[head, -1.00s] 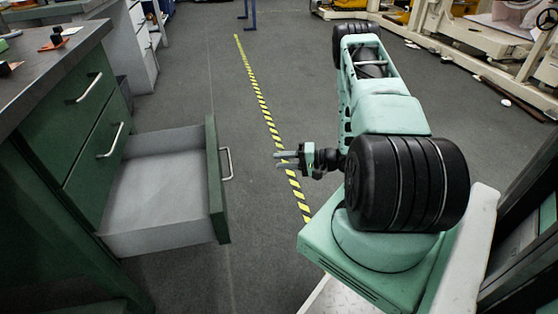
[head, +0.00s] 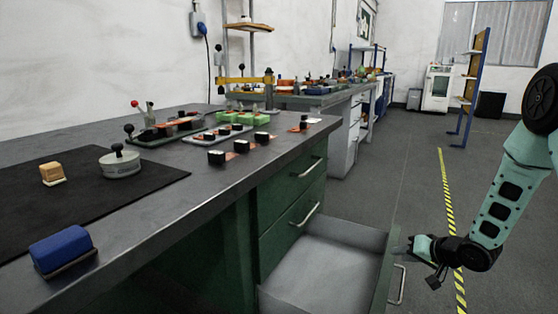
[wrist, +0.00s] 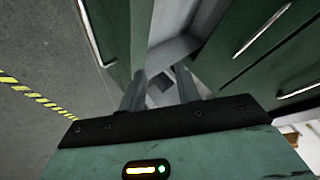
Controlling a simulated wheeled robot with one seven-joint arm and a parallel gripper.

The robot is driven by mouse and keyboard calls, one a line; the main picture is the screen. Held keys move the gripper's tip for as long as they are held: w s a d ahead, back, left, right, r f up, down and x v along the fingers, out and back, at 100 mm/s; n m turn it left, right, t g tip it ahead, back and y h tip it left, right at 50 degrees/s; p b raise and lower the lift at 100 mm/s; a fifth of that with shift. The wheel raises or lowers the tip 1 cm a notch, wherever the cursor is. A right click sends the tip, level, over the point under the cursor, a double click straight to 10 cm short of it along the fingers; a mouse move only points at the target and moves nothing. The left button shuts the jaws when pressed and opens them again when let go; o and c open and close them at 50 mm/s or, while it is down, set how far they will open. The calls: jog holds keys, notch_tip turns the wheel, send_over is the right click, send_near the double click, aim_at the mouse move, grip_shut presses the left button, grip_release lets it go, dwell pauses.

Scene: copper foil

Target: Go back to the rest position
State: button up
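My gripper (head: 402,249) is at the right in the head view, at the end of my mint-green arm. It is beside the top of the front panel of the open drawer (head: 330,255); I cannot tell whether they touch. In the wrist view, the two grey fingers of my gripper (wrist: 160,84) are apart, with nothing visibly held between them. The drawer's front panel (wrist: 112,25) is at upper left there, and its pale inside shows past the fingers.
The green workbench (head: 215,180) fills the left. Open floor with a yellow-black tape line (head: 448,205) lies beyond the drawer.

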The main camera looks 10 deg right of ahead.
jog(key=s+a+r+n+g+h, duration=0.1)
jog(key=s+a+r+n+g, duration=0.25)
jog(key=a, duration=0.55)
jog(key=s+a+r+n+h, duration=0.15)
jog(key=s+a+r, duration=0.25)
jog(key=a+r, duration=0.45)
jog(key=s+a+r+n+g, duration=0.2)
jog(key=s+a, duration=0.2)
jog(key=s, duration=0.5)
jog(key=s+a+r+n+g, duration=0.2)
jog(key=s+a+n, duration=0.1)
jog(key=s, duration=0.7)
jog(key=s+a+r+n+g, duration=0.15)
jog(key=s+a, duration=0.25)
jog(key=s, duration=0.5)
notch_tip(320, 180, up, 29)
jog(key=w+p, duration=0.1)
jog(key=p, duration=2.8)
jog(key=shift+f+h, duration=0.2)
jog(key=shift+h, duration=0.25)
jog(key=shift+s+d, duration=0.1)
